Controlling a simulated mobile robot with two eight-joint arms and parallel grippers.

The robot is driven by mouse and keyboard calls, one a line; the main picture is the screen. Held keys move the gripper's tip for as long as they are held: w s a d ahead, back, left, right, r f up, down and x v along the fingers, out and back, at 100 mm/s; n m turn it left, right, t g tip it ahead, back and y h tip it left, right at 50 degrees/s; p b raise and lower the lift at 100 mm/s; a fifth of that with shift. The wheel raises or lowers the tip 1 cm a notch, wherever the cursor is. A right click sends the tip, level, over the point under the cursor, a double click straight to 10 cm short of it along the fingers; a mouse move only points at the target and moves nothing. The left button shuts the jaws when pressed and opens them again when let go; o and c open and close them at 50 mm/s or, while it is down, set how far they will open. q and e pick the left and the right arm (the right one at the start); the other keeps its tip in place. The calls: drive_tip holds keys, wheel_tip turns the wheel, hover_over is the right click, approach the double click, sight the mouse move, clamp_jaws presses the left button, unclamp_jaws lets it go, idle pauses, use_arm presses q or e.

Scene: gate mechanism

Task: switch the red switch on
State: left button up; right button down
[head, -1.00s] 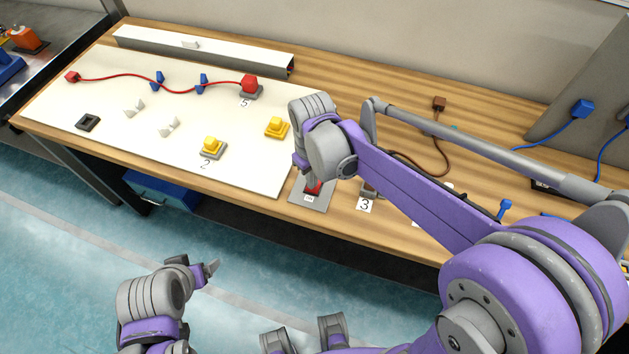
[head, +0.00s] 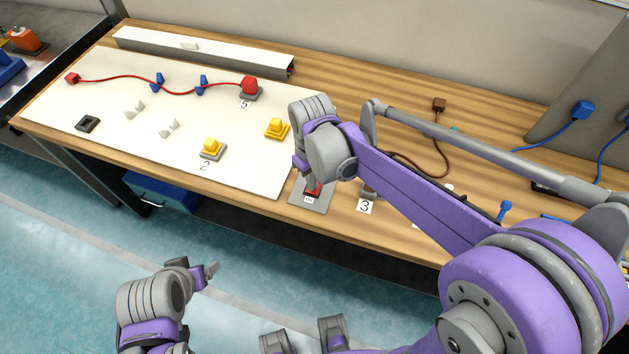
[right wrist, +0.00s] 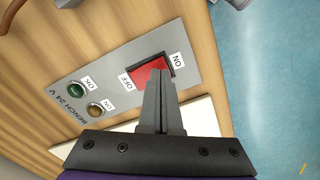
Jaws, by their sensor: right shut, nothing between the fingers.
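The red switch (right wrist: 148,72) is a rocker in a dark frame on a grey panel (right wrist: 122,72), with ON printed at its right end and OFF at its left. My right gripper (right wrist: 160,76) is shut and empty, with its fingertips over the ON-side part of the rocker. I cannot tell whether they touch it. In the head view the red switch (head: 314,190) is partly hidden by my right gripper (head: 308,186), which points down at it. My left gripper (head: 212,272) is away from the bench at the lower left; its opening is unclear.
The panel also carries a green lamp (right wrist: 76,89) and an amber lamp (right wrist: 95,109). A brown cable (head: 445,155) lies behind my right arm.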

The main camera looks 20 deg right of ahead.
use_arm(q)
drive_tip(key=r+p, duration=0.1)
drive_tip(key=w+r+p, duration=0.1)
drive_tip(key=r, duration=0.1)
drive_tip(key=r+p, duration=0.1)
drive_tip(key=shift+w+r, duration=0.3)
use_arm(e)
wheel_tip(320, 180, up, 6)
use_arm(q)
drive_tip(key=shift+s, duration=0.1)
use_arm(e)
drive_tip(key=shift+r, duration=0.1)
drive_tip(key=s+d+f+m+t, duration=0.1)
drive_tip(key=s+d+m+t, duration=0.4)
drive_tip(key=s, duration=0.8)
drive_tip(key=shift+d+f+t, duration=0.15)
drive_tip(key=shift+d+t, duration=0.15)
drive_tip(key=shift+d, duration=0.5)
drive_tip(key=shift+s, duration=0.1)
